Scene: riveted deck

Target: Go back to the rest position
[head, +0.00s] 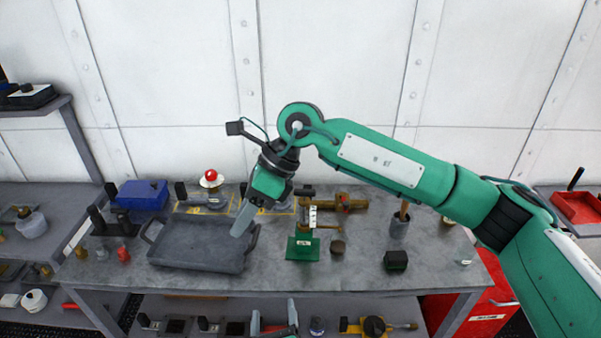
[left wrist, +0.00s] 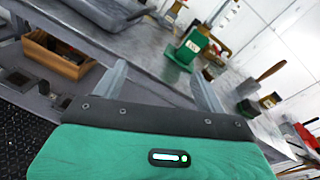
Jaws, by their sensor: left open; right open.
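My right gripper (head: 245,217) hangs over the right end of the dark grey tray (head: 195,262) in the head view, pointing down. Its fingers overlap from this side, and nothing shows between them. My left gripper (head: 274,316) is low in the head view, in front of the bench's front edge, with its two fingers apart. In the left wrist view, the left gripper (left wrist: 162,82) is open and empty, its fingers spread in front of the bench. Most of the left arm is out of the head view.
The bench (head: 350,277) carries a blue box (head: 143,195), a red knob (head: 211,175), a green stand (head: 302,249), a brown puck (head: 338,247) and a dark green block (head: 396,260). A shelf with tools lies below. A wooden crate (left wrist: 58,55) shows in the left wrist view.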

